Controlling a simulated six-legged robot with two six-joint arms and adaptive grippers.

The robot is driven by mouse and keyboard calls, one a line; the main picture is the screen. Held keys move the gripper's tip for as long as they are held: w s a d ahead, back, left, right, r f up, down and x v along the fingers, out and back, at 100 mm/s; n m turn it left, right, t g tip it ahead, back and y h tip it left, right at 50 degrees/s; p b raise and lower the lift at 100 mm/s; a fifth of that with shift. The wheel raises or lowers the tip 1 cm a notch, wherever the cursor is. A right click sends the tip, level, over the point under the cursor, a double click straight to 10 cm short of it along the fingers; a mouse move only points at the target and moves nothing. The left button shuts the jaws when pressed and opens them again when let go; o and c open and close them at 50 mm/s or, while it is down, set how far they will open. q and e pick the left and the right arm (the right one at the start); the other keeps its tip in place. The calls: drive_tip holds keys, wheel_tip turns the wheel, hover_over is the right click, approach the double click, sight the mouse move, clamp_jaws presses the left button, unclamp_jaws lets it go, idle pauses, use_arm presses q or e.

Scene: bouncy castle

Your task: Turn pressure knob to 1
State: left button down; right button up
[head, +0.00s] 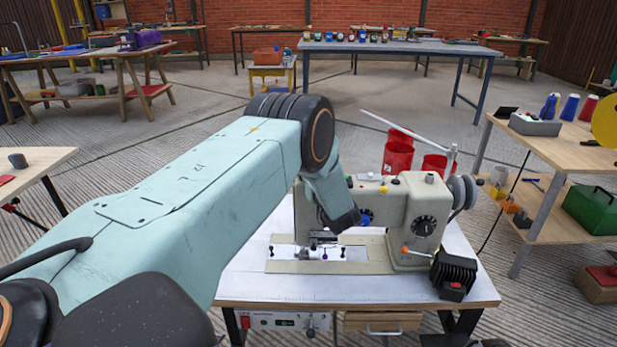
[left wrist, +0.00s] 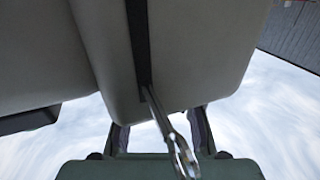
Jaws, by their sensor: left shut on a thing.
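The beige sewing machine (head: 405,215) stands on a white-topped table in the head view. A blue knob (head: 366,217) shows on its front, just right of my left wrist. A black numbered dial (head: 424,225) is on its right-hand column. My left arm reaches over the machine's left end and hides part of its head. In the left wrist view the machine's body (left wrist: 185,55) fills the top, with a metal lever (left wrist: 170,130) coming out of a dark slot.
A black motor box (head: 453,272) is at the table's front right. A side bench (head: 560,150) stands to the right. The floor behind the table is open.

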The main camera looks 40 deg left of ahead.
use_arm(q)
drive_tip(key=shift+n+g+y+b, duration=0.8)
drive_tip(key=shift+n+g+b, duration=0.5)
drive_tip(key=shift+g, duration=0.4)
drive_tip(key=c, duration=1)
unclamp_jaws()
drive_tip(key=v, duration=1.2)
drive_tip(key=shift+r, duration=0.1)
